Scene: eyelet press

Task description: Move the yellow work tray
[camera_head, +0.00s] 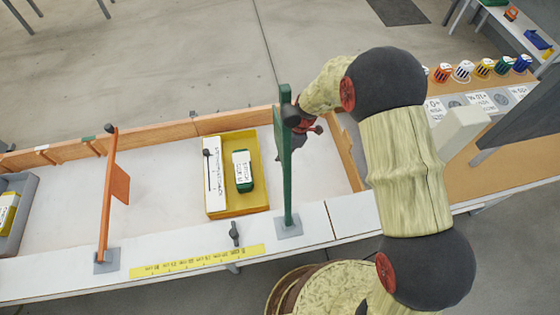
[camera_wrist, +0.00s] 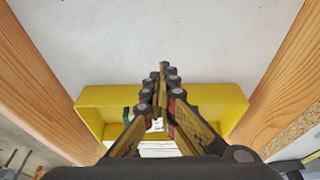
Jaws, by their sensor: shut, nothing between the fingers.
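The yellow work tray (camera_head: 257,160) lies on the white table surface in the head view, left of the green upright post. A white labelled block and a green box (camera_head: 243,171) with a white label sit in it. In the wrist view the yellow tray (camera_wrist: 100,97) shows behind the fingers, its middle partly covered by them. My gripper (camera_head: 312,128) is at the right of the tray, partly hidden by the green post. In the wrist view my gripper (camera_wrist: 163,75) has its fingers together with nothing between them.
A green post (camera_head: 285,160) stands between the tray and my arm. An orange post (camera_head: 106,200) with a flag stands to the left. A wooden rail (camera_head: 180,129) borders the back. A grey bin (camera_head: 22,190) is at far left. White surface is free left of the tray.

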